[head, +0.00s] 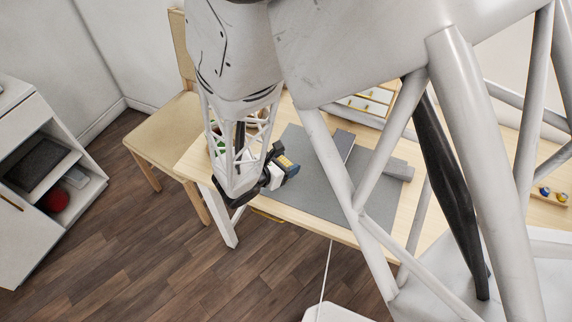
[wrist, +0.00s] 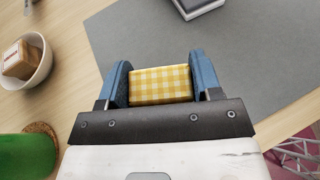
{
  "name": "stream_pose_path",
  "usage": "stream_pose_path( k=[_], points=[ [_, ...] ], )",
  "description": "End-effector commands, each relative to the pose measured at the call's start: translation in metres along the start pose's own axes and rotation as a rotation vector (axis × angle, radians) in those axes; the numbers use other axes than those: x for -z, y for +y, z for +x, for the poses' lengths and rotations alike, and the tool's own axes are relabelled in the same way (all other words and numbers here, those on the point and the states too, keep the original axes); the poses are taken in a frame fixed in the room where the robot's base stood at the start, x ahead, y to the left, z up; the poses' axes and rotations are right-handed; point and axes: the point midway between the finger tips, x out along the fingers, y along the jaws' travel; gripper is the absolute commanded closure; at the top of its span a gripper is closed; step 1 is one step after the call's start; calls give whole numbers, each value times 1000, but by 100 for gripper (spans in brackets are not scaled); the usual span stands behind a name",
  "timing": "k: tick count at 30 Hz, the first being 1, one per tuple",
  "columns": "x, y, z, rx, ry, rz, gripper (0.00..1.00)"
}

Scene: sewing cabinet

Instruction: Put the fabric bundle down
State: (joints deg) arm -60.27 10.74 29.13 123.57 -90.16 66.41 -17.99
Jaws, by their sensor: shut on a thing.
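The fabric bundle (wrist: 160,86), a small block in yellow and white check, sits between the two blue fingers of my gripper (wrist: 160,66) in the wrist view. The fingers are shut on its left and right sides. In the head view my gripper (head: 281,166) is over the near left part of the wooden table, at the left edge of the grey mat (head: 305,190). The mat also shows in the wrist view (wrist: 265,75) beyond and to the right of the bundle. I cannot tell whether the bundle touches the surface below.
In the wrist view a white bowl (wrist: 42,70) holding a brown-and-white block and a green object (wrist: 28,155) on a cork coaster stand at left. A dark-edged box (wrist: 196,6) lies on the mat. A grey bar (head: 398,169) lies at the mat's right. Much of the mat is bare.

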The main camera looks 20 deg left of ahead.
Motion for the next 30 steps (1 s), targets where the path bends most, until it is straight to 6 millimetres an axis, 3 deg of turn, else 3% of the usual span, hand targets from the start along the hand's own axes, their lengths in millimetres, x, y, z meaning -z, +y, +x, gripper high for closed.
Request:
stream_pose_path(
  k=[6,21,22,24,27,30],
  points=[
    [15,0,6,1,0,0,63],
    [19,0,8,1,0,0,63],
    [19,0,8,1,0,0,38],
    [19,0,8,1,0,0,27],
    [19,0,8,1,0,0,16],
    [19,0,8,1,0,0,16]
  ],
)
